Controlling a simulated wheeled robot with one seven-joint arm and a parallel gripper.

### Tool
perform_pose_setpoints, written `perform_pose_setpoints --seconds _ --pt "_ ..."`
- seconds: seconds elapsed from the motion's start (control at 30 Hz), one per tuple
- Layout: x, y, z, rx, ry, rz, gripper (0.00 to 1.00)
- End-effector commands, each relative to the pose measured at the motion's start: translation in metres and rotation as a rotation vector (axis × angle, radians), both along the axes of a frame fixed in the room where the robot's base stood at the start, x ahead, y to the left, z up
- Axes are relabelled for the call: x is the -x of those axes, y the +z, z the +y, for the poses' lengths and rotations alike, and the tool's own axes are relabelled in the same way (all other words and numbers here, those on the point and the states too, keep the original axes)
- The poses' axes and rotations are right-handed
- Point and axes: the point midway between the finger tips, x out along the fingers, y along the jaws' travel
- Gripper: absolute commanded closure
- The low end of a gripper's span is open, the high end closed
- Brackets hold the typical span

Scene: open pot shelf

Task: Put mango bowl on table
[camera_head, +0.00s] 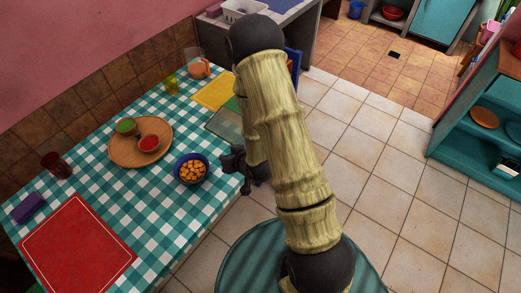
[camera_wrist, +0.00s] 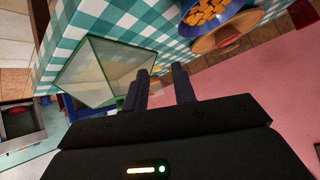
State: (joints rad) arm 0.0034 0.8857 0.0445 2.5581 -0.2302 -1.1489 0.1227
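The mango bowl (camera_head: 177,168) is a blue bowl filled with orange cubes. It stands upright on the table (camera_head: 160,225), which has a green-and-white checked cloth. The bowl also shows at the top of the wrist view (camera_wrist: 226,33), cut off by the frame edge. My gripper (camera_head: 228,162) is just right of the bowl, near the table's edge, and apart from it. In the wrist view my gripper's two fingers (camera_wrist: 161,86) are spread with nothing between them.
A round wooden board (camera_head: 121,153) with a green and a red bowl lies left of the mango bowl. A glass-like panel (camera_wrist: 105,72) is close to my fingers. A red mat (camera_head: 78,250) and a dark cup (camera_head: 55,165) are also on the table. Tiled floor is open at right.

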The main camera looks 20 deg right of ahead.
Motion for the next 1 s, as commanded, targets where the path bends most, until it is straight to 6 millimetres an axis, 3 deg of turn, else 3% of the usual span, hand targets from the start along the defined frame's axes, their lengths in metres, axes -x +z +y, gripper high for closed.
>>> perform_pose_setpoints --seconds 0.17,0.37,0.7,0.83,1.0 --pt "0.002 0.036 -0.019 0.106 -0.013 0.106 0.73" --pt "0.022 0.076 -0.039 0.192 -0.044 0.244 0.73" --pt "0.092 0.150 -0.060 0.244 -0.093 0.493 0.73" --pt "0.118 0.169 -0.061 0.240 -0.099 0.565 0.73" --pt "0.129 0.174 -0.061 0.238 -0.098 0.601 0.73"
